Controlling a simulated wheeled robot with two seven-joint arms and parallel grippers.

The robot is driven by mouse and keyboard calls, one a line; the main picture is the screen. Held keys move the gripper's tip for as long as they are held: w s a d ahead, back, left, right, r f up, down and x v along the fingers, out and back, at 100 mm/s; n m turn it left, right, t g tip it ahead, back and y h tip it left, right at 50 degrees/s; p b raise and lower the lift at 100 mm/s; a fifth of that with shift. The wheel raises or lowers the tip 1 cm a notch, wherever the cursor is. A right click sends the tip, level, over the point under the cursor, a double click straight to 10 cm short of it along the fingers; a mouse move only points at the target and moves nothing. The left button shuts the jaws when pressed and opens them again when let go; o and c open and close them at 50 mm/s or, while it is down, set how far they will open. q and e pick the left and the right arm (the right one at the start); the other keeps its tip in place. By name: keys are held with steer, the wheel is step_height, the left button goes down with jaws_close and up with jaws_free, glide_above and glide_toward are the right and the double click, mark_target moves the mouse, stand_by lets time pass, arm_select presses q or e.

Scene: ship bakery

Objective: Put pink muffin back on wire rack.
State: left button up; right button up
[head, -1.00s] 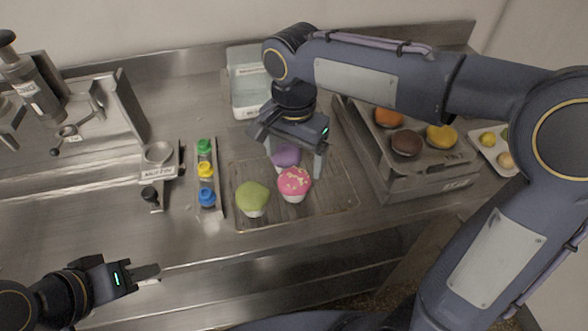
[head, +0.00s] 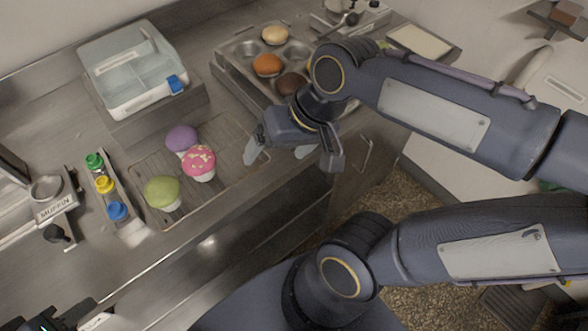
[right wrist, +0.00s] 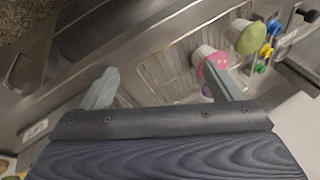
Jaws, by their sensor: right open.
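The pink muffin (head: 199,161), with pale sprinkles, stands upright on the wire rack (head: 228,158), between a purple muffin (head: 181,138) and a green muffin (head: 162,192). My right gripper (head: 296,156) is open and empty, to the right of the pink muffin and apart from it, by the counter's front edge. In the right wrist view the pink muffin (right wrist: 214,66) shows behind one finger, which hides part of it, with the green muffin (right wrist: 249,38) beyond. My left gripper (head: 85,318) is only partly in view at the bottom left corner, away from the rack.
A muffin tin (head: 240,75) with several coloured muffins stands behind my right gripper. A lidded clear container (head: 130,75) is at the back left. Green, yellow and blue-capped bottles (head: 105,185) stand left of the rack. The rack's right part is bare.

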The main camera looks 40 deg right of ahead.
steer(key=shift+n+t, duration=0.8)
steer(key=shift+t, duration=0.1)
steer(key=s+f, duration=0.1)
steer(key=s, duration=0.1)
steer(key=s+f, duration=0.1)
steer(key=f, duration=0.1)
steer(key=shift+s+d+f, duration=0.2)
steer(key=shift+s, duration=0.2)
